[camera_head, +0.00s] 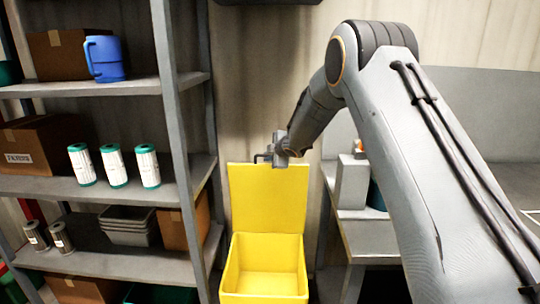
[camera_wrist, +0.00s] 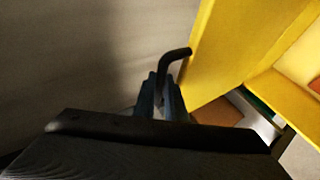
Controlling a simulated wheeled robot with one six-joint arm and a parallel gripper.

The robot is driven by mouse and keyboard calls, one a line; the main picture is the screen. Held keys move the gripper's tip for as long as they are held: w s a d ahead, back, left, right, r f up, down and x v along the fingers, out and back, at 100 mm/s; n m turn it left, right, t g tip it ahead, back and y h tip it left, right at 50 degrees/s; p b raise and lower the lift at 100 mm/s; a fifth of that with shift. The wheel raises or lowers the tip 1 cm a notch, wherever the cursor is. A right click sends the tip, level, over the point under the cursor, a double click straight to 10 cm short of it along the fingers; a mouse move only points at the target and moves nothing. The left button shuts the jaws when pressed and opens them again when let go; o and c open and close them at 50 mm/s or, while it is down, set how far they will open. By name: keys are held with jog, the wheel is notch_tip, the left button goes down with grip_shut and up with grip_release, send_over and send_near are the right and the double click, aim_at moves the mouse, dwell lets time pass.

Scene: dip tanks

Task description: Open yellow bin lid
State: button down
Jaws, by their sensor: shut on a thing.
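The yellow bin (camera_head: 265,298) stands on the floor between the shelf and the bench, and its inside shows from above. Its yellow lid (camera_head: 268,200) stands upright at the back of the bin, raised well clear of the opening. My gripper (camera_head: 277,152) is at the lid's top edge, shut on the dark bent handle (camera_head: 262,156). In the wrist view the handle (camera_wrist: 178,54) runs from the lid (camera_wrist: 225,45) down between the fingers of my gripper (camera_wrist: 160,100). The fingertips are partly hidden in the head view.
A grey shelf (camera_head: 120,190) with a blue jug (camera_head: 104,60), white-and-green cylinders (camera_head: 114,166) and boxes stands close on the left. A grey bench (camera_head: 365,238) stands on the right. A beige wall (camera_head: 265,80) is behind the lid.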

jog(key=shift+s+a+f, duration=0.2)
jog(key=shift+a+f, duration=0.1)
jog(key=shift+f, duration=0.15)
jog(key=c, duration=1.8)
grip_release()
jog(key=shift+a, duration=0.1)
jog(key=shift+d, duration=0.2)
jog(key=b+v, duration=0.1)
jog(key=v, duration=0.7)
jog(key=shift+w+r, duration=0.25)
jog(key=shift+r, duration=0.05)
jog(key=shift+a, duration=0.1)
